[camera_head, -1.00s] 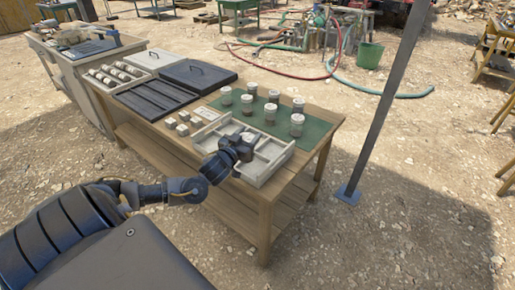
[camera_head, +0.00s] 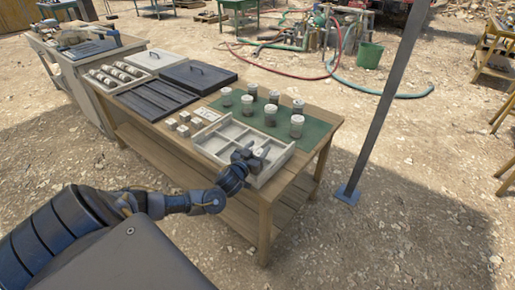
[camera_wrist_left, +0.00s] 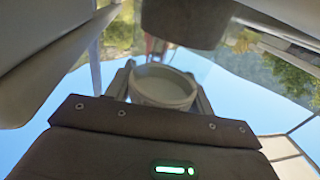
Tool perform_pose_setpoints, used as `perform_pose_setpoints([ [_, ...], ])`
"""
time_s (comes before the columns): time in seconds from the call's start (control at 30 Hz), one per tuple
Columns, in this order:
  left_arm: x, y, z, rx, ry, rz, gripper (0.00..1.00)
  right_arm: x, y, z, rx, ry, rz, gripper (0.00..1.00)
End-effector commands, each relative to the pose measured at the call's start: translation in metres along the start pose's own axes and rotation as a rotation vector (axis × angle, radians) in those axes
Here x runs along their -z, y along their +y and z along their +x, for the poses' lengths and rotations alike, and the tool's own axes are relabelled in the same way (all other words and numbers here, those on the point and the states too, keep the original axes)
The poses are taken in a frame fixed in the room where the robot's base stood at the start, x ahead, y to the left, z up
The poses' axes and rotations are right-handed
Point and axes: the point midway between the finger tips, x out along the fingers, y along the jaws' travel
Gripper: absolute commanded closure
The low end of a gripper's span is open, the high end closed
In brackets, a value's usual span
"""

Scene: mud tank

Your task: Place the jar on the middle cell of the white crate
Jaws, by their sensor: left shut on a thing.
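The white crate (camera_head: 279,165) lies on the wooden table, divided into several cells. My left gripper (camera_head: 252,157) is at its near right end and hides part of the cells there. It is shut on a jar, whose pale round end (camera_wrist_left: 163,86) shows between the fingers in the left wrist view. In the head view only a small pale bit of the jar (camera_head: 259,152) shows. I cannot tell whether the jar touches the crate. The cells visible to the left of the gripper look empty. My right gripper is not in view.
Several white-lidded jars (camera_head: 297,126) stand on a green mat (camera_head: 316,130) behind the crate. Small pale blocks (camera_head: 183,130) and a white card (camera_head: 207,114) lie left of it. Black trays (camera_head: 150,97) are farther left. A grey post (camera_head: 376,120) stands right of the table.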

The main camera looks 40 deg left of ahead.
Motion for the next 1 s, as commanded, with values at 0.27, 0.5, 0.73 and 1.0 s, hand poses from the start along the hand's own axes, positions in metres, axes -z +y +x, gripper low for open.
perform_pose_setpoints([
  [0.27,-0.002,0.0,0.0,0.0,0.0,0.0,0.39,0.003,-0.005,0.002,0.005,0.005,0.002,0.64],
  [0.5,-0.002,0.0,0.0,0.0,-0.001,0.0,0.25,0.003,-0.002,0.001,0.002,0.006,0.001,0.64],
  [0.73,-0.005,0.0,0.0,-0.002,0.0,0.002,0.25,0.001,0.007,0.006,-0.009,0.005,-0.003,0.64],
  [1.0,-0.006,0.001,-0.044,-0.002,-0.004,-0.003,0.25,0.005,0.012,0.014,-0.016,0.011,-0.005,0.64],
])
